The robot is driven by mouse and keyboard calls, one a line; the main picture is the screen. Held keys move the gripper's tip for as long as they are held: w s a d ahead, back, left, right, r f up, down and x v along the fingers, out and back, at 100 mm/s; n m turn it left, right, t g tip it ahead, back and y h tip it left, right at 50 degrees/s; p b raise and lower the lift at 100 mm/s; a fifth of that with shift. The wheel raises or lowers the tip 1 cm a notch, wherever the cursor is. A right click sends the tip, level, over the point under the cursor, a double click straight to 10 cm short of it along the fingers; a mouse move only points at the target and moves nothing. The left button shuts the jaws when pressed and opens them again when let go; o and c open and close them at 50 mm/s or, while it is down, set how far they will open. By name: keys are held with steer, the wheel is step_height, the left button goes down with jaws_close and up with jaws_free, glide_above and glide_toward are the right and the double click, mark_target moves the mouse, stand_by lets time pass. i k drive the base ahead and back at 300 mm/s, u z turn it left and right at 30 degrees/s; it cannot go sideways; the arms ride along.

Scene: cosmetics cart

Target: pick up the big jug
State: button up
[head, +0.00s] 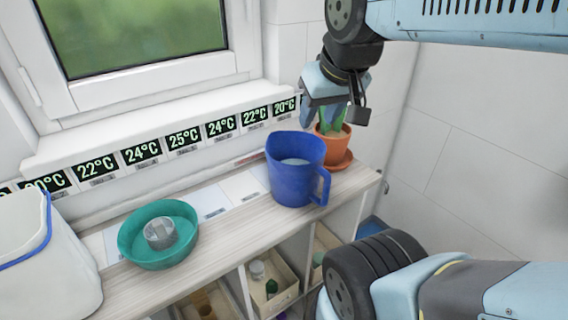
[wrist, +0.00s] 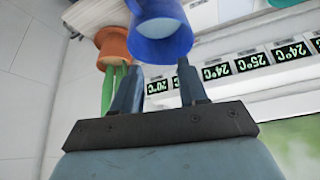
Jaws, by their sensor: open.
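The big jug (head: 292,180) is blue, with a handle on its right side. It stands upright on the wooden cart top in the head view, with something pale inside. It also shows at the top of the wrist view (wrist: 160,25), beyond the fingertips. My gripper (head: 340,115) is above and to the right of the jug in the head view, in front of the potted plant. In the wrist view my gripper's two fingers (wrist: 158,70) are apart with nothing held between them. The jug's handle is not clear in the wrist view.
An orange plant pot (head: 333,146) stands behind and right of the jug. A teal bowl (head: 130,248) holding a grey metal object (head: 160,232) is to the left. A white bin (head: 45,265) stands at the far left. Temperature displays (head: 184,139) line the wall under the window.

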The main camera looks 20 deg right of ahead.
mark_target(296, 159)
steer(key=z, duration=0.25)
steer(key=k, duration=0.65)
steer(key=z, duration=0.65)
steer(key=k, duration=0.45)
steer(key=z, duration=0.25)
steer(key=i, duration=0.5)
